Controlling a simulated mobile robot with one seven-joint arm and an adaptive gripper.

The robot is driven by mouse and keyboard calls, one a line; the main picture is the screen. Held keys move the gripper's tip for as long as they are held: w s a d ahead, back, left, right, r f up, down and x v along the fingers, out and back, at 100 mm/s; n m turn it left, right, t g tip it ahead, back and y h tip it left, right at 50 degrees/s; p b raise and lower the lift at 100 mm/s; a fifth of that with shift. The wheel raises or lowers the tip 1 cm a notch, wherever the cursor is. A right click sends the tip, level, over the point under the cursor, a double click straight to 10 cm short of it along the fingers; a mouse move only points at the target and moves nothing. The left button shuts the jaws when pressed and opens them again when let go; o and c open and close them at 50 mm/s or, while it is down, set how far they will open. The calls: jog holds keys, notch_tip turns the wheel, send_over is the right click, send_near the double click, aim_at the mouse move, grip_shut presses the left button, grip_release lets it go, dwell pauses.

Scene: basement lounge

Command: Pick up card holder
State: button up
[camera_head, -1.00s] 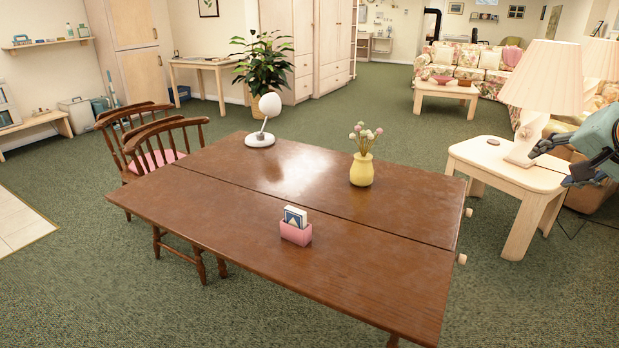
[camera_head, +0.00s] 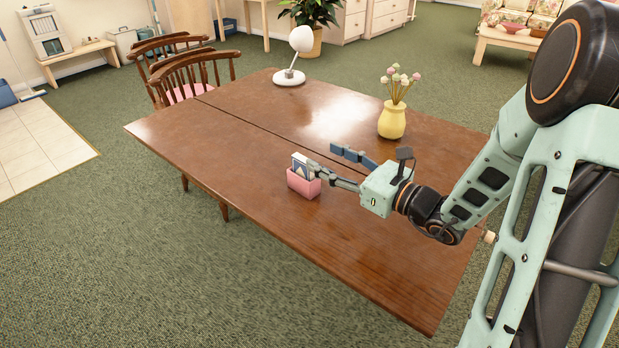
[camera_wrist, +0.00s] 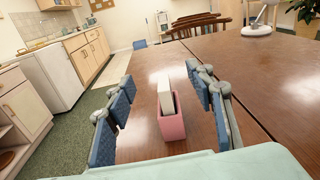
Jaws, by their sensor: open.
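The card holder (camera_head: 303,184) is a small pink box with white and blue cards standing in it, on the brown wooden table (camera_head: 330,235) near its front edge. My gripper (camera_head: 332,160) is open, low over the table at the holder's right. One finger overlaps the holder in the head view, and I cannot tell there whether they touch. In the wrist view the card holder (camera_wrist: 171,124) stands upright ahead, between the two spread blue-padded fingers (camera_wrist: 160,103), nearer the right one. Gaps show on both sides.
A yellow vase with flowers (camera_head: 392,119) stands behind my gripper on the table. A white lamp (camera_head: 290,76) stands at the far edge. Two wooden chairs (camera_head: 205,75) are at the table's far left. The tabletop around the holder is clear.

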aim_at(304, 173)
jog(key=shift+m, duration=0.3)
jog(key=f+b, duration=0.3)
jog(key=f, duration=0.5)
jog(key=shift+a+f, duration=0.1)
jog(key=shift+a, duration=0.1)
jog(key=shift+w+a, duration=0.25)
jog(key=b+x, duration=0.1)
jog(key=x, duration=0.6)
jog(key=shift+b, duration=0.3)
jog(key=shift+d, duration=0.1)
jog(key=c, duration=1.2)
